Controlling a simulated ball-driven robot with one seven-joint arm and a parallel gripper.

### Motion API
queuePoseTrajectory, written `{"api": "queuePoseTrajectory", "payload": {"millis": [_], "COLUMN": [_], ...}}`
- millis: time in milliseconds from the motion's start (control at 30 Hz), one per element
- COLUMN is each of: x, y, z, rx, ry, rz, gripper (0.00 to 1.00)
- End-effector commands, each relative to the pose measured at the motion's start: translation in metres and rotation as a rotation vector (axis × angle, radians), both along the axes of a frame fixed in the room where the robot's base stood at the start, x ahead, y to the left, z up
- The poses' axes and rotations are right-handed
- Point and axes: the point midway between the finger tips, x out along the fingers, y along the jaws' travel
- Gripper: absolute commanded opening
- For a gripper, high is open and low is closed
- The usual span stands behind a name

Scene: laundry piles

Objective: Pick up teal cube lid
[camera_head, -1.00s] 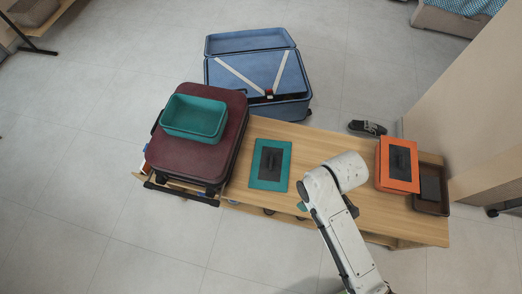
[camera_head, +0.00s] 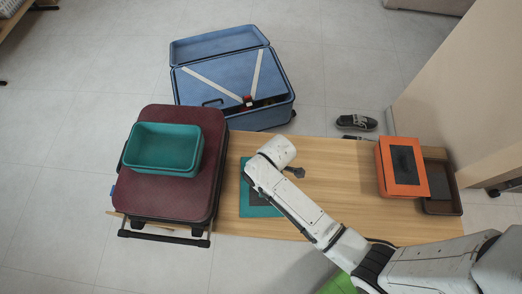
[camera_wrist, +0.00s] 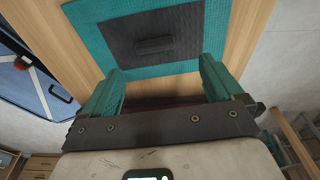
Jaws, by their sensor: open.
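The teal cube lid (camera_head: 258,212) is a flat teal square with a dark centre panel, lying on the wooden bench. My arm covers much of it in the head view. In the wrist view the lid (camera_wrist: 92,38) fills the upper middle, with a dark raised handle (camera_wrist: 153,45) at its centre. My gripper (camera_wrist: 161,67) is open, its two teal fingers apart at the lid's near edge, with nothing seen between them. I cannot tell whether the fingers touch the lid.
A maroon suitcase (camera_head: 165,195) with a teal open box (camera_head: 165,150) on top stands left of the lid. An open blue suitcase (camera_head: 225,80) lies behind. The bench (camera_head: 345,185) is clear between.

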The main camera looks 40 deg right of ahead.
Motion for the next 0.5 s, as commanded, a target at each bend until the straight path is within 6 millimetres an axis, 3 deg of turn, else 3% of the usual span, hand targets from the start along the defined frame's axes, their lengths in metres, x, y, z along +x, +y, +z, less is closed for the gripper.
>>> {"api": "queuePoseTrajectory", "payload": {"millis": [233, 500], "x": [0.002, 0.008], "y": [0.0, -0.002], "z": [-0.019, -0.055], "rx": [0.0, -0.001], "ry": [0.002, 0.001], "rz": [-0.002, -0.001], "gripper": [0.94, 0.94]}}
